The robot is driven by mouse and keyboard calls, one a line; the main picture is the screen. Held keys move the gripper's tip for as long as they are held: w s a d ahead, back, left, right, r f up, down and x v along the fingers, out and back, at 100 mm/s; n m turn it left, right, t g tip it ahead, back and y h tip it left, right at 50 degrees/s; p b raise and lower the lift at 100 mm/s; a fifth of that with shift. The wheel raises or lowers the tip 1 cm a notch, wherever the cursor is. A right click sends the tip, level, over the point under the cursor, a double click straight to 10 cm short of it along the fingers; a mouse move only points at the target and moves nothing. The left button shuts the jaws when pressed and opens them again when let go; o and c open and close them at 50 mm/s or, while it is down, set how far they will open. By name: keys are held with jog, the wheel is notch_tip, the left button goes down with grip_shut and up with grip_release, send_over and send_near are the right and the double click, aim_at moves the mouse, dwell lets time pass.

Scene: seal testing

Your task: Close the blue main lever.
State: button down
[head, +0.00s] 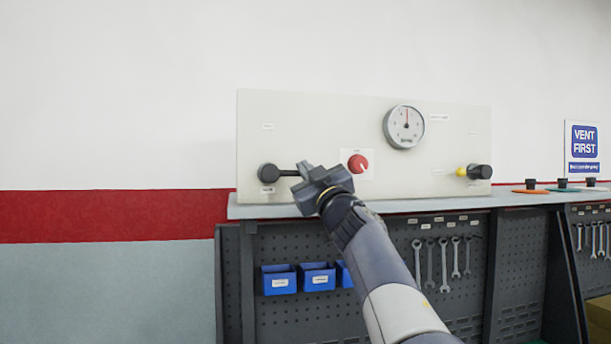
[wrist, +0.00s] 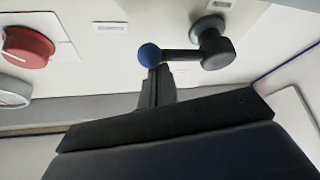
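The blue main lever has a round blue knob (wrist: 150,55) on a dark arm, joined to a dark round pivot (wrist: 212,42). In the head view the pivot (head: 268,172) is at the left of the pale panel, and the arm points right, about level. My gripper (head: 300,176) is at the lever's free end and hides the knob there. In the wrist view my gripper's fingers (wrist: 154,75) look together, with their tips right at the knob. They seem to touch it, but I cannot tell for sure. The knob is not seen between the fingers.
A red knob (head: 358,163) is on the panel (head: 310,115) just right of my gripper, below a round gauge (head: 404,127). A yellow-tipped lever (head: 475,171) is at the panel's right. The shelf edge (head: 420,203) runs under the panel, with blue bins (head: 279,280) below.

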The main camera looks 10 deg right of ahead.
jog(key=shift+w+d+f+h, duration=0.1)
jog(key=shift+w+f+h, duration=0.1)
jog(key=shift+f+h, duration=0.15)
notch_tip(320, 180, up, 4)
jog(key=a+p, duration=0.2)
jog(key=p, duration=0.1)
jog(key=b+v, duration=0.3)
jog(key=v, duration=0.8)
jog(key=shift+d+r, duration=0.2)
jog(key=shift+r, duration=0.15)
jog(key=w+r, duration=0.1)
jog(key=w, duration=0.8)
jog(key=shift+w+a+p, duration=0.2)
jog(key=shift+a+p, duration=0.15)
jog(key=shift+a, duration=0.1)
jog(key=shift+r, duration=0.15)
